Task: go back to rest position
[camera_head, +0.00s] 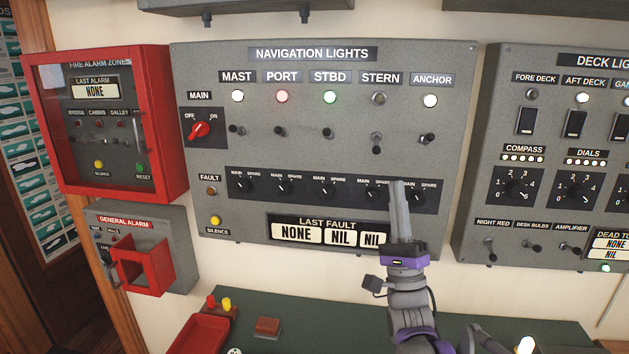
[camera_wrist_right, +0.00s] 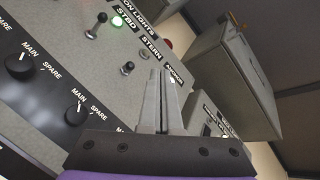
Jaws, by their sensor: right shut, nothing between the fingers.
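My right gripper (camera_head: 399,184) is shut and empty, pointing up in front of the lower right of the navigation lights panel (camera_head: 340,160). It covers part of the main/spare knob row and the edge of the last fault display (camera_head: 325,234). In the right wrist view the shut fingers (camera_wrist_right: 161,75) point towards the panel, near the stern switch (camera_wrist_right: 127,68). Whether they touch the panel I cannot tell. The mast (camera_head: 238,96), port (camera_head: 282,96), stbd (camera_head: 330,97) and anchor (camera_head: 430,100) lamps are lit; the stern lamp (camera_head: 379,98) is dark. My left gripper is out of view.
A red-framed fire alarm box (camera_head: 180,120) and a general alarm box (camera_head: 180,245) hang at the left. The deck lights panel (camera_head: 480,180) is at the right. A green desk top (camera_head: 300,325) with a red tray (camera_head: 203,335) lies below.

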